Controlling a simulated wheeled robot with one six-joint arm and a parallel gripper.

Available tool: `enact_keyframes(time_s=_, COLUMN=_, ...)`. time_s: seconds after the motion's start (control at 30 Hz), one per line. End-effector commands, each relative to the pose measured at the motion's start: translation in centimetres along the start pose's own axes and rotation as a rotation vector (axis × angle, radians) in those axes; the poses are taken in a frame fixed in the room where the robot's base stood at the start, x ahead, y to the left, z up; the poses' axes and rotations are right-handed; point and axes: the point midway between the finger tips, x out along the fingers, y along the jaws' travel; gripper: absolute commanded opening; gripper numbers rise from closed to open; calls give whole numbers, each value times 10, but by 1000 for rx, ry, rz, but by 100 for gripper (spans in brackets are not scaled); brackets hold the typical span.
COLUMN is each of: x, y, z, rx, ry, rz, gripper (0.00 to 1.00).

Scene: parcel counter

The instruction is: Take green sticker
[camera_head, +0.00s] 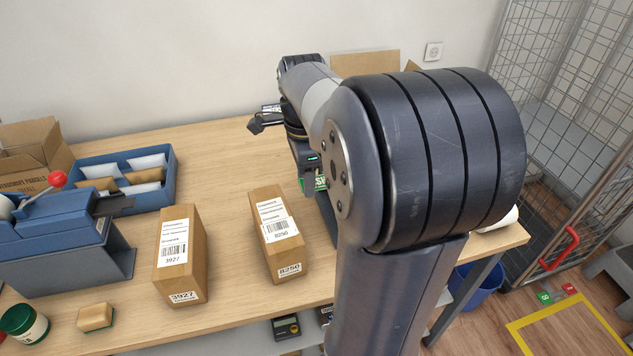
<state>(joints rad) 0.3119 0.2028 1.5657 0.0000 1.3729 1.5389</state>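My gripper (310,186) points down over the table, behind the box 8250, and is partly hidden by my own arm. A green patch with white lettering (321,183) shows right beside the fingers. It may be the green sticker, but most of it is hidden. I cannot tell whether the fingers touch it or are open or shut.
Two brown boxes, 3927 (174,285) and 8250 (289,272), stand on the wooden table (225,240). A blue tray (166,203) holds envelopes at the left.

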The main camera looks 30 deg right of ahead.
Motion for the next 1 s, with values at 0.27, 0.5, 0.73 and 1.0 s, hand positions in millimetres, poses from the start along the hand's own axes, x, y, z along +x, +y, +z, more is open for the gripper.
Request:
enact_keyframes(time_s=0.27, x=0, y=0, z=0, rx=0, ry=0, rz=0, gripper=32)
enact_keyframes(time_s=0.5, x=-1, y=0, z=0, rx=0, ry=0, rz=0, gripper=32)
enact_keyframes(time_s=0.73, x=-13, y=0, z=4, rx=-1, ry=0, rz=0, gripper=31)
enact_keyframes(time_s=1.0, x=-28, y=0, z=10, rx=-1, ry=0, rz=0, gripper=31)
